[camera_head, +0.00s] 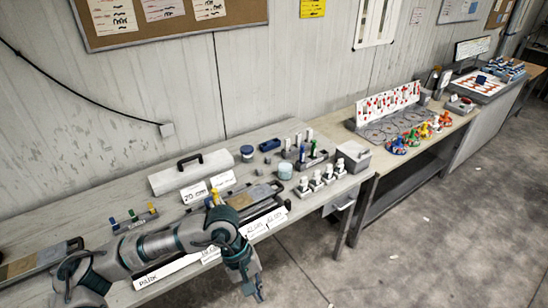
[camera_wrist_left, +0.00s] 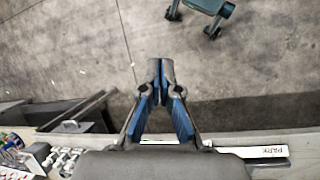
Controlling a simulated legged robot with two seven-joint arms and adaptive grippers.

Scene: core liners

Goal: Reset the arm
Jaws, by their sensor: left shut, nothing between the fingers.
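My left arm (camera_head: 155,248) comes in from the left over the front of the long workbench and bends downward. My left gripper (camera_head: 255,291) hangs in front of the bench edge, over the floor. In the left wrist view my left gripper (camera_wrist_left: 160,68) has its fingertips together with nothing between them, and bare concrete lies beyond. It is apart from the bench and touches nothing that I can see. My right gripper shows in neither view.
The bench (camera_head: 95,232) holds a grey handled case (camera_head: 190,172), a row of white-topped items (camera_head: 322,178), a grey box (camera_head: 353,156) and a PARK label (camera_head: 160,272). A drawer handle (camera_head: 345,205) sticks out at the front. The floor (camera_head: 420,245) is mostly clear.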

